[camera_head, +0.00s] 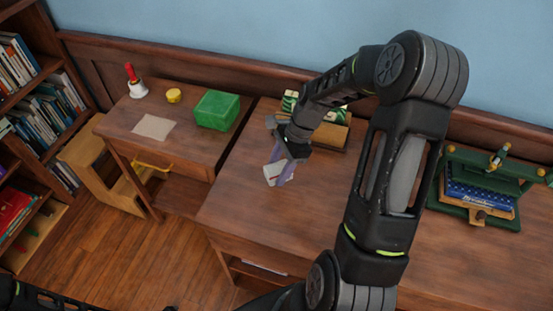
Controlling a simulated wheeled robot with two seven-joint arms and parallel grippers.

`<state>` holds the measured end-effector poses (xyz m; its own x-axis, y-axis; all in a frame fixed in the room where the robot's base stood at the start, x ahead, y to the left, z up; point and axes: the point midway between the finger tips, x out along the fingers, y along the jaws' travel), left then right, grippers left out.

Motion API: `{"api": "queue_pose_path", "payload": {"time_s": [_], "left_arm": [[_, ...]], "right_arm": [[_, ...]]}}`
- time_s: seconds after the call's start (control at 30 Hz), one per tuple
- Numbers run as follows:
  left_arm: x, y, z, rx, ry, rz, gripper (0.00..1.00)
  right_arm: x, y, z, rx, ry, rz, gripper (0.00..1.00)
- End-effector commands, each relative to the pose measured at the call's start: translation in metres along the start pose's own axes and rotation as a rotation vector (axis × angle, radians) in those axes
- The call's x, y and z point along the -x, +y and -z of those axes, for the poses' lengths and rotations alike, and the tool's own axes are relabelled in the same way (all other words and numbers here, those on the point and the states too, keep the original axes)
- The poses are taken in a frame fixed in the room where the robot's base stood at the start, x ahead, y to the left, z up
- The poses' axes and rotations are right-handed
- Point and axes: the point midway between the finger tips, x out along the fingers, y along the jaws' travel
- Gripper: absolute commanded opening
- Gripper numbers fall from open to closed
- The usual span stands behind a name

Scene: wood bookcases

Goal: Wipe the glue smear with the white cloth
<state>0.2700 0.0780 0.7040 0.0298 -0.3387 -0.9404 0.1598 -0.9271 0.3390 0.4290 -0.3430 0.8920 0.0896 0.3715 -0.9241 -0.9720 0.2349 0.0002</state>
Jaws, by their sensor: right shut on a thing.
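My right gripper (281,170) reaches down to the wooden desk (235,205) near its left end. It is shut on the white cloth (272,173), which is small, bunched and at or just above the desk top; I cannot tell if it touches. The fingers and arm cover part of the cloth. I cannot make out a glue smear; it may be hidden under the cloth or gripper. Only a dark part of my left arm shows at the bottom left, without its gripper.
A wooden tray (328,136) stands behind the gripper. The lower left table holds a green box (216,110), yellow roll (174,96), hand bell (136,82) and beige sheet (153,127). The desk's front left is clear.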

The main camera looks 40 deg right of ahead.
Motion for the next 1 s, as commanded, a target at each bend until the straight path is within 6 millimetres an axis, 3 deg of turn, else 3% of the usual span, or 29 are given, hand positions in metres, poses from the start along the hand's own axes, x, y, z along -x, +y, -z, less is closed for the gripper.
{"api": "queue_pose_path", "payload": {"time_s": [0.1, 0.27, 1.0], "left_arm": [[0.011, 0.003, 0.000, 0.001, -0.003, 0.003, 0.49], [0.017, 0.004, 0.000, 0.002, -0.006, 0.005, 0.49], [0.016, 0.003, 0.000, 0.003, -0.006, 0.006, 0.49]], "right_arm": [[0.014, -0.001, -0.004, 0.001, 0.000, 0.000, 0.11], [0.022, -0.001, -0.005, 0.001, 0.000, -0.001, 0.11], [0.022, -0.001, -0.004, 0.001, 0.000, -0.001, 0.11]]}}
